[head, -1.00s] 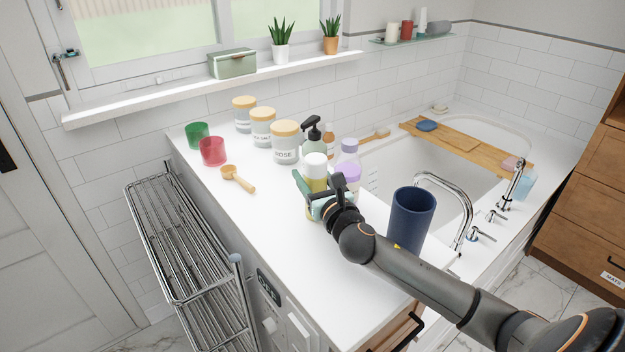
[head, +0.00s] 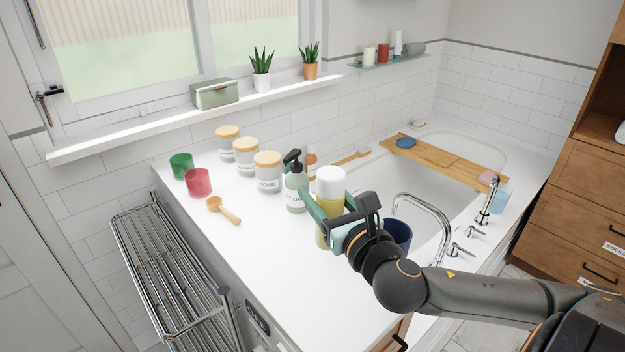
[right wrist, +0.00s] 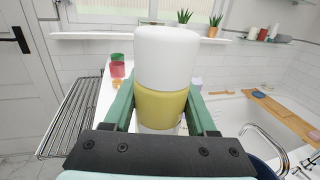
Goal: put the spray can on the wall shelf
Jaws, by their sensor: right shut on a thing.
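The spray can (head: 331,186), yellow with a white cap, is upright in my right gripper (head: 324,212). The green fingers are shut around its yellow body. In the right wrist view the can (right wrist: 163,105) stands between the two fingers, its white cap toward the top. It appears raised above the white counter (head: 270,245). The wall shelf (head: 398,60) is a glass ledge on the tiled wall at the upper right, well beyond the can. It holds a white candle, a red one, a pale bottle and a grey item. My left gripper is not in view.
Labelled jars (head: 267,172) line the counter's back. The tub with its wooden tray (head: 445,160) and tap (head: 425,207) lies right.

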